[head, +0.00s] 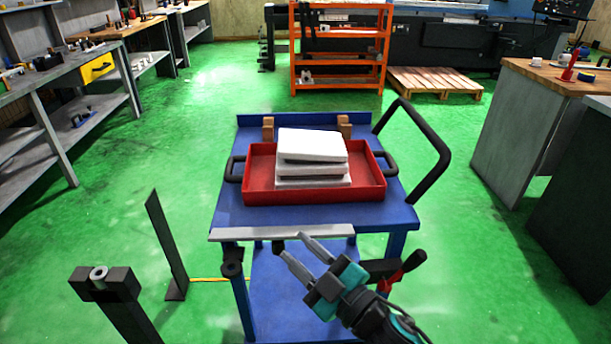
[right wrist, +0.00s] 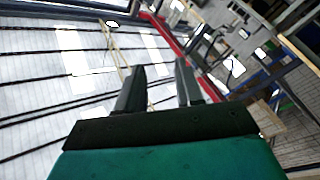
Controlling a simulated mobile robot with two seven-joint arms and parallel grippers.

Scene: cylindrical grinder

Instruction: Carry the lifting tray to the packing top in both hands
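The red lifting tray (head: 366,190) sits level on a blue cart (head: 228,208), with a dark loop handle at its left (head: 235,168) and right (head: 390,164) ends. A stack of white slabs (head: 312,146) lies in it. My right gripper (head: 291,243) is in front of the tray, near the cart's front edge, apart from both tray handles. Its two fingers are spread with nothing between them; the right wrist view also shows the gap between the fingertips (right wrist: 157,74). My left gripper is not in view. I cannot tell which surface is the packing top.
A wooden-topped bench (head: 560,80) stands at the right, a grey bench (head: 55,85) at the left. Two wooden blocks (head: 268,128) stand behind the tray. The cart's black push handle (head: 432,170) rises at its right. An orange shelf (head: 340,60) and pallet (head: 434,82) stand behind.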

